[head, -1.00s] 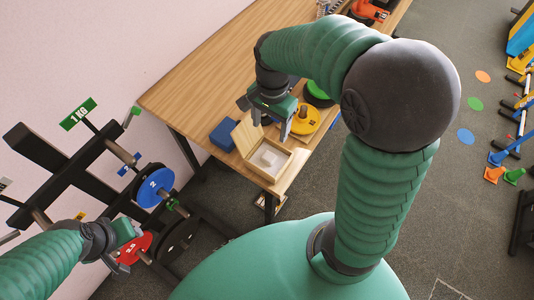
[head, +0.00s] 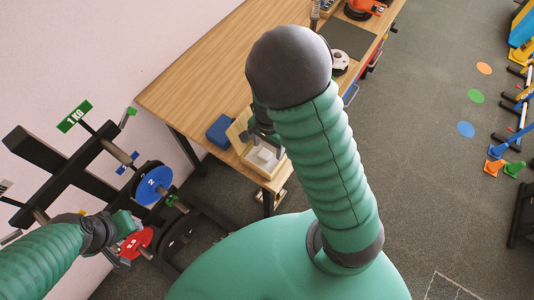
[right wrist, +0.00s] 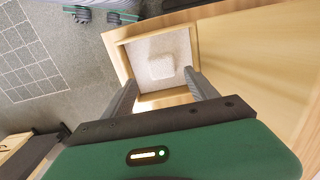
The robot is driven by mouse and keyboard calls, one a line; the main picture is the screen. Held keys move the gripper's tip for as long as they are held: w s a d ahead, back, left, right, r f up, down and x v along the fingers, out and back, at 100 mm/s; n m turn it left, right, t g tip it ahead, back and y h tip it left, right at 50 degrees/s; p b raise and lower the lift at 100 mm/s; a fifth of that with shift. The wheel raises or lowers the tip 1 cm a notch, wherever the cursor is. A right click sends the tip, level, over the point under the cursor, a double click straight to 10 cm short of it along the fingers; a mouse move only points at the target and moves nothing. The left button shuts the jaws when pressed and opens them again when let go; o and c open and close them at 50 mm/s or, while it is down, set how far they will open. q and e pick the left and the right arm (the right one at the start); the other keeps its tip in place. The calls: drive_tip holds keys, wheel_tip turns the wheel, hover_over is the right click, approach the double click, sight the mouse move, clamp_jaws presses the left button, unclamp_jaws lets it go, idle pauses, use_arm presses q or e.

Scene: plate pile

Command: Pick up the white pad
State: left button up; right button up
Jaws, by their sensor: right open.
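The white pad (right wrist: 161,66) is a small pale block lying inside an open wooden box (right wrist: 122,62) with a light, speckled floor. The box stands at the near end of the table, and its raised lid (head: 237,133) shows in the head view. My right gripper (right wrist: 162,92) is open and empty above the box, its two fingers at the box's near side in the wrist view. In the head view my right gripper (head: 266,147) partly hides the box's inside. My left gripper (head: 129,243) hangs by the weight rack, far from the box; its jaw opening is unclear.
A blue block (head: 220,131) sits on the wooden table (head: 200,90) beside the lid. A dark mat (head: 348,40) lies farther along the table.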

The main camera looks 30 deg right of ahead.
sight(264, 154)
drive_tip(key=f, duration=0.1)
drive_tip(key=a+f, duration=0.1)
drive_tip(key=shift+f, duration=0.4)
drive_tip(key=shift+w+a+f, duration=0.1)
drive_tip(key=shift+w+a, duration=0.05)
drive_tip(key=shift+a, duration=0.4)
drive_tip(key=shift+d, duration=0.1)
drive_tip(key=c, duration=0.3)
drive_tip(key=shift+d, duration=0.45)
drive_tip(key=c, duration=1.1)
use_arm(q)
drive_tip(key=shift+a+f, duration=0.35)
drive_tip(key=shift+a, duration=0.25)
use_arm(e)
drive_tip(key=shift+a, duration=0.2)
drive_tip(key=shift+c, duration=0.3)
